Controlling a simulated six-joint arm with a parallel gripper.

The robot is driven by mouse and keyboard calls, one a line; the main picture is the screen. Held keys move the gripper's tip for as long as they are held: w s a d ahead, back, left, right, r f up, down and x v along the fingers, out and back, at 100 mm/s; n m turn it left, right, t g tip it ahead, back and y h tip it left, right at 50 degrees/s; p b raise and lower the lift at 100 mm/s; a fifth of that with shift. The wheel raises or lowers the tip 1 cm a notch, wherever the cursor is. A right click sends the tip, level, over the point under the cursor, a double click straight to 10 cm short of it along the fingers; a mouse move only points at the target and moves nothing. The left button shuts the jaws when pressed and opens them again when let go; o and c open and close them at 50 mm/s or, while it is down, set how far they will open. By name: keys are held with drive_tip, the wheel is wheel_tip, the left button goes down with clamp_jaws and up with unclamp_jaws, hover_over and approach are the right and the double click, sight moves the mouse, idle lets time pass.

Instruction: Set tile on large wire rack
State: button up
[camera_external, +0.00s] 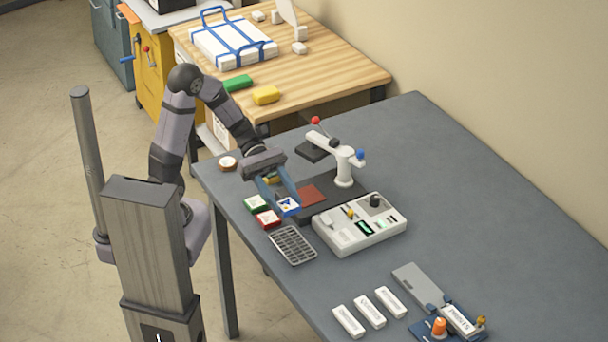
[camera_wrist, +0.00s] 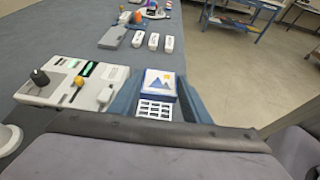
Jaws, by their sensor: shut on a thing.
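My gripper (camera_external: 287,204) is shut on a white tile (camera_external: 288,207) with a blue border, holding it above the grey table. The wire rack (camera_external: 293,246), a dark grey grid, lies at the table's near-left edge, below and just in front of the tile in the external view.
A green-edged block (camera_external: 256,203) and a red-edged block (camera_external: 268,219) sit beside the rack. A white control box (camera_external: 360,225) stands close on its right. A white lever stand (camera_external: 343,170) is farther back. Several white labelled blocks (camera_external: 369,311) lie toward the front.

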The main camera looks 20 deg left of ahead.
sight(284, 234)
drive_tip(key=shift+f+b, duration=0.4)
drive_tip(key=shift+f, duration=4.6)
drive_tip(key=shift+f, duration=0.1)
drive_tip(key=shift+f, duration=0.15)
drive_tip(key=o, duration=1.2)
drive_tip(key=shift+r, duration=0.3)
drive_tip(key=b+v, duration=0.1)
drive_tip(key=v, duration=1.1)
drive_tip(key=shift+w+d, duration=0.1)
